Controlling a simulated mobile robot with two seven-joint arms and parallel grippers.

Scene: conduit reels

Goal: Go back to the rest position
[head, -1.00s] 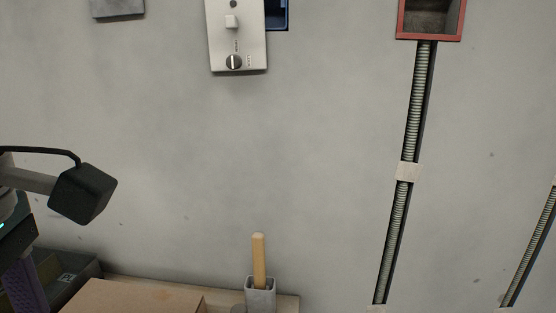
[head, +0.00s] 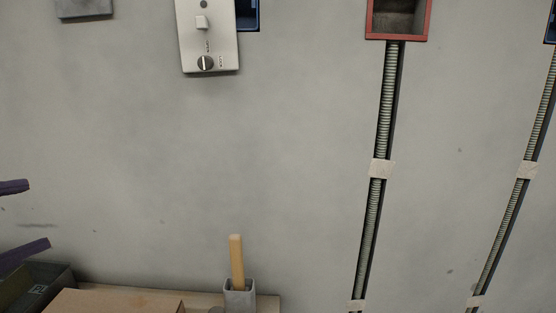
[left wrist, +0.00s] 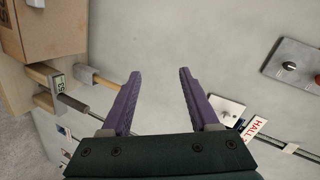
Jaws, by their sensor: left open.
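My left gripper (head: 22,216) shows at the left edge of the head view, only its two purple fingers in sight. They are spread apart with nothing between them. In the left wrist view the same gripper (left wrist: 160,82) is open and empty, with pale grey wall beyond the fingers. It stands apart from the wall and its fittings. My right gripper is in neither view.
A white switch plate (head: 208,40) and a red-rimmed wall box (head: 398,36) are on the wall. Conduit (head: 374,200) runs down from the box. A cardboard box (head: 115,302), a dark bin (head: 38,285) and a holder (head: 239,293) with a wooden handle (head: 237,260) stand below. The middle wall is clear.

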